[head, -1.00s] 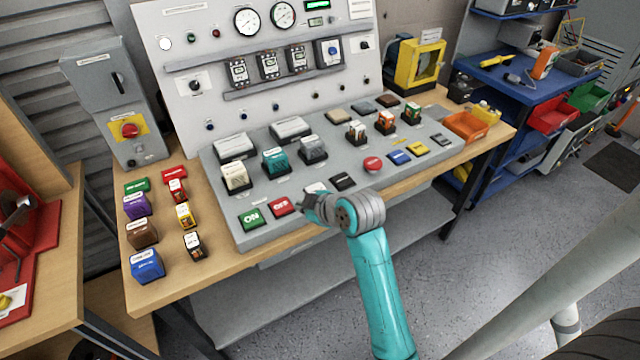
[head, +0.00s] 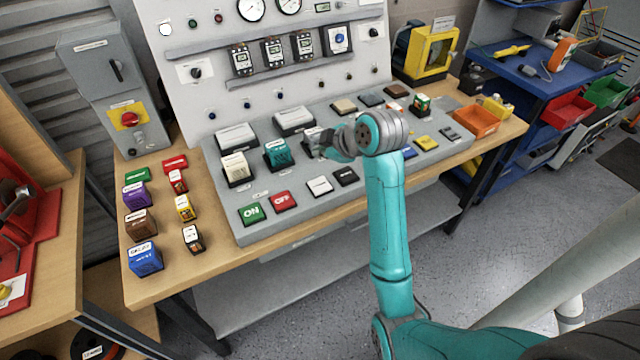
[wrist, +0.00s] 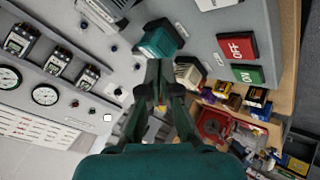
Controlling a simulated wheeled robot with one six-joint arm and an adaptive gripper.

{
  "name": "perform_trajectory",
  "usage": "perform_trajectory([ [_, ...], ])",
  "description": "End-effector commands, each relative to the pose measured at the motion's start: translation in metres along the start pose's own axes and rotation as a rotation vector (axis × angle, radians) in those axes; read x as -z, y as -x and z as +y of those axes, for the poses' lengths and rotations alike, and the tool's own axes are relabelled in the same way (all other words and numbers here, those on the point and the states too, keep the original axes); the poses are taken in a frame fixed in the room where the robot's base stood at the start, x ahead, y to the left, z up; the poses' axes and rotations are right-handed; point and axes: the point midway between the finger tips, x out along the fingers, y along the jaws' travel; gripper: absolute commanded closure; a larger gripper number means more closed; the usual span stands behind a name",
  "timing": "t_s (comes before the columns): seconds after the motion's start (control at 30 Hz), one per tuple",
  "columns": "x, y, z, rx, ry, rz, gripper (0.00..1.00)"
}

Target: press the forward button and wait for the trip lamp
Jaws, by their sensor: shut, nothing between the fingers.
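My gripper (head: 338,148) is shut and empty, above the grey console beside the grey block and to the right of the teal block (head: 278,154). In the wrist view the closed fingers (wrist: 158,72) point toward the teal block (wrist: 160,40). On the console's front row are a green ON button (head: 251,213), a red OFF button (head: 283,201), a white button (head: 319,185) and a black button (head: 346,176); the last two labels are too small to read. The panel's upper left has a bright white lamp (head: 165,29), a green one (head: 192,23) and a red one (head: 218,18). I cannot tell which is the trip lamp.
Several coloured blocks, including a blue one (head: 145,259), stand on the wooden bench (head: 200,278) left of the console. A grey box with a red knob (head: 129,118) stands behind them. An orange bin (head: 475,121) is at right. My arm hides part of the console's right side.

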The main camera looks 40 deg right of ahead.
Motion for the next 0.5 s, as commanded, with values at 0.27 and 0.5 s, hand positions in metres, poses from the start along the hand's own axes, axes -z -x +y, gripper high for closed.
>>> perform_trajectory([
  [0.27, -0.011, -0.015, -0.012, 0.004, -0.001, -0.002, 1.00],
  [0.5, -0.027, -0.036, -0.027, 0.004, -0.002, -0.001, 1.00],
])
